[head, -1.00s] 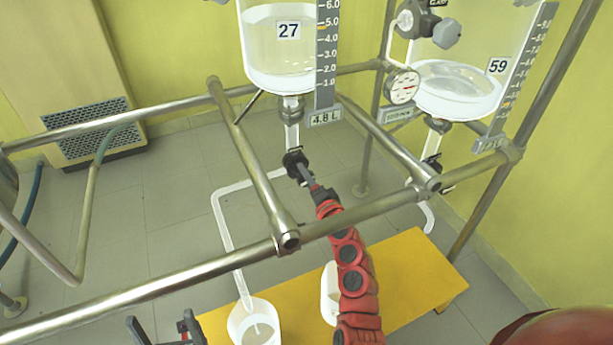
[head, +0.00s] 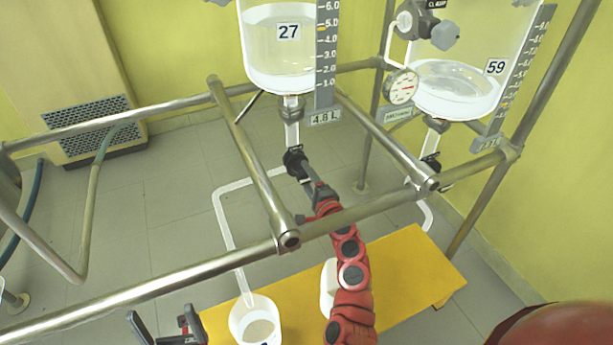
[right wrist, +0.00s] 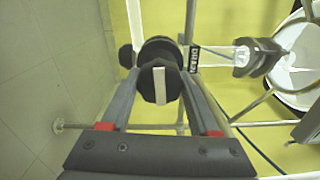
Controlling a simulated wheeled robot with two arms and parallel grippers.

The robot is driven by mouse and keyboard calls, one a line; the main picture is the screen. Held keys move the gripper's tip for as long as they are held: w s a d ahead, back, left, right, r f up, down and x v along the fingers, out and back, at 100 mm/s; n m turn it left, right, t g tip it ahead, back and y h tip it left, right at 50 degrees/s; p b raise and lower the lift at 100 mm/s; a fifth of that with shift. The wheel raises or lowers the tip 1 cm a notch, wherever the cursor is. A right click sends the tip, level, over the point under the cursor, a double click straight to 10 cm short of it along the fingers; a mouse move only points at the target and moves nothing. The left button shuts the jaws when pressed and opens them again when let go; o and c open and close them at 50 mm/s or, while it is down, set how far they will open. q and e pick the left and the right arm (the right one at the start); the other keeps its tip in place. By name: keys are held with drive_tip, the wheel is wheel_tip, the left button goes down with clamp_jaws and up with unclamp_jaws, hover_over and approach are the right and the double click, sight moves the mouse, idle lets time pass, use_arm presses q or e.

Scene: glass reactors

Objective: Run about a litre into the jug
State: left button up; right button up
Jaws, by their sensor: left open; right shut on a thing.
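Reactor 27 (head: 282,65) holds clear liquid; its plate (head: 325,117) reads 4.8 L. Under it is a black drain valve (head: 294,158). My right gripper (head: 305,172) is shut on the valve's knob; in the right wrist view the black knob (right wrist: 160,84), with a white bar, sits between the fingers. A white hose (head: 226,225) runs from the valve down to the white jug (head: 238,322) on the yellow bench (head: 405,275). The hose end is at the jug's mouth. A greyish surface shows inside the jug. My left gripper (head: 165,325) is open and empty, left of the jug.
Steel frame rails (head: 150,286) cross between me and the reactors. Reactor 59 (head: 455,90), with a gauge (head: 402,87), stands at the right. Another white container (head: 329,290) on the bench is partly hidden behind my right arm. The bench's right part is clear.

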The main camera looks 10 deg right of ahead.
drive_tip(key=o, duration=1.4)
drive_tip(key=s+d, duration=0.1)
drive_tip(key=s, duration=0.4)
drive_tip(key=s+d, duration=0.1)
drive_tip(key=s, duration=0.5)
drive_tip(key=s+d+p, duration=0.1)
drive_tip(key=s, duration=0.5)
drive_tip(key=shift+s+d, duration=0.1)
drive_tip(key=shift+d, duration=0.1)
